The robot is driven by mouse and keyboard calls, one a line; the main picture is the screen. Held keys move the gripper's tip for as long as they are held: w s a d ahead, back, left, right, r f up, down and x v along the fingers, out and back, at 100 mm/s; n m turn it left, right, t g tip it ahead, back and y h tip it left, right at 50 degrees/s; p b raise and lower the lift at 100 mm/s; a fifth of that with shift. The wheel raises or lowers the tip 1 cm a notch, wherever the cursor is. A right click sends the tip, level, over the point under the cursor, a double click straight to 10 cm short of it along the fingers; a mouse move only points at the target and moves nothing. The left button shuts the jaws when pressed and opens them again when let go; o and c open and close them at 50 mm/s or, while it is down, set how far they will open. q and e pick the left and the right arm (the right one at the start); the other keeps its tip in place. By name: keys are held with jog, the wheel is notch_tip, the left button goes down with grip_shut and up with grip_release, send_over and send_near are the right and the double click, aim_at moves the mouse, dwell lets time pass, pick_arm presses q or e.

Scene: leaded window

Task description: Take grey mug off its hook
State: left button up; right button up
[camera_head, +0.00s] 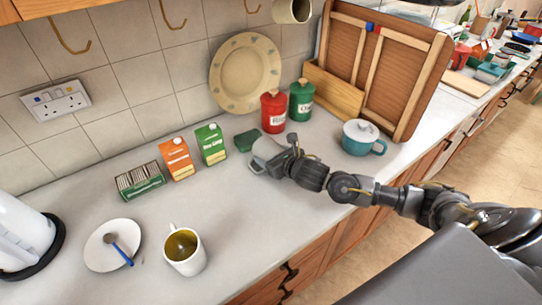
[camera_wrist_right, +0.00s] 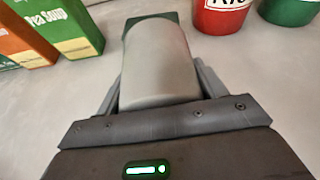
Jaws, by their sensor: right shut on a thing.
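My right gripper (camera_head: 281,156) is shut on the grey mug (camera_head: 266,149), low over the counter in the head view. The mug's handle sticks out to the left. In the right wrist view the grey mug (camera_wrist_right: 158,65) fills the space between the two fingers (camera_wrist_right: 160,92), its round wall facing the camera. I cannot tell whether the mug touches the counter. Empty brass hooks (camera_head: 72,38) hang under the cupboard at the top left. A beige mug (camera_head: 292,10) shows at the top edge, partly cut off. My left gripper is not in view.
A dark green block (camera_head: 247,140), red canister (camera_head: 273,112) and green canister (camera_head: 301,101) stand behind the mug. Soup cartons (camera_head: 211,144) stand to the left, a teal lidded pot (camera_head: 361,138) to the right. A white mug (camera_head: 184,251) stands in front. The counter (camera_head: 240,215) between is clear.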

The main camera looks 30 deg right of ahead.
jog(key=shift+w+r, duration=0.1)
jog(key=shift+r, duration=0.65)
jog(key=s+r, duration=0.1)
jog(key=r, duration=0.1)
jog(key=s+a+r, duration=0.1)
jog(key=r, duration=0.1)
jog(key=s+r, duration=0.2)
jog(key=shift+a+r+b, duration=0.15)
jog(key=shift+r+b, duration=0.15)
jog(key=shift+r, duration=0.1)
jog(key=s+a+r+p, duration=0.3)
jog(key=s+p, duration=0.3)
jog(key=s, duration=0.3)
jog(key=shift+s+r, duration=0.2)
jog(key=shift+r, duration=0.7)
jog(key=shift+a, duration=0.1)
